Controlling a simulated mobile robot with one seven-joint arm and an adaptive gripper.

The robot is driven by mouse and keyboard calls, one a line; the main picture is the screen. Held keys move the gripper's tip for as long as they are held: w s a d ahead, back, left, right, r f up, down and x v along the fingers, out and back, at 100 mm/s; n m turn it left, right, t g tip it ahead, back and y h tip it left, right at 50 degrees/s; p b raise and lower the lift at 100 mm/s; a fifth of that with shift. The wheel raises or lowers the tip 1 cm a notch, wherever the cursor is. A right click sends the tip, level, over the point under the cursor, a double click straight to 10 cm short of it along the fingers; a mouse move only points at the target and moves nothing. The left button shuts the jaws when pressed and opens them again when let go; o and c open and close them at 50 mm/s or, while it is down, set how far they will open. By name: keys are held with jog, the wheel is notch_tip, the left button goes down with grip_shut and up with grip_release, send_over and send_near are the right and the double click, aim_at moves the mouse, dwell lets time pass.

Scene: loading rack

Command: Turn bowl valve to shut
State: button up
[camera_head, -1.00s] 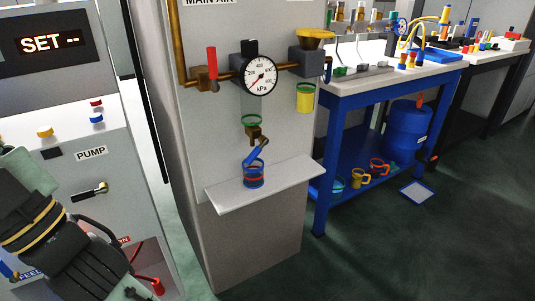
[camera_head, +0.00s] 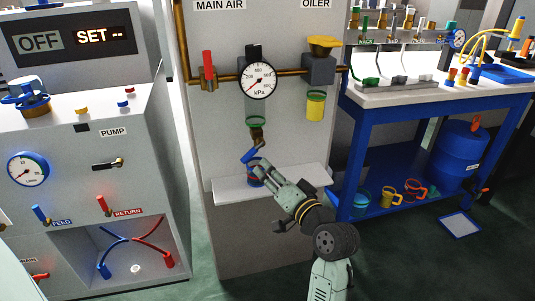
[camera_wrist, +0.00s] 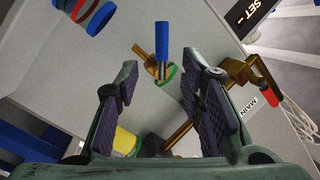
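The bowl valve is a small brass body (camera_head: 257,136) with a blue lever (camera_head: 249,155), below the green-ringed bowl (camera_head: 256,108) under the gauge. The lever slants down and to the left in the head view. In the wrist view the blue lever (camera_wrist: 162,40) stands beyond the fingertips, near the middle, with the brass body behind it. My gripper (camera_head: 258,169) is just below and right of the lever, in front of the shelf. In the wrist view my gripper (camera_wrist: 158,78) is open, its fingers apart with nothing between them. The lever looks apart from both fingers.
A blue-and-red cup (camera_wrist: 90,14) stands on the white shelf (camera_head: 228,188) under the valve, partly hidden by my gripper in the head view. A red-handled valve (camera_head: 208,68), pressure gauge (camera_head: 258,80) and oiler (camera_head: 318,70) sit above. A blue bench (camera_head: 425,108) stands right.

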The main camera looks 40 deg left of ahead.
aim_at(252, 156)
jog(key=p+x, duration=0.2)
jog(key=x, duration=0.8)
jog(key=shift+a+r, duration=0.1)
jog(key=shift+a, duration=0.2)
grip_shut()
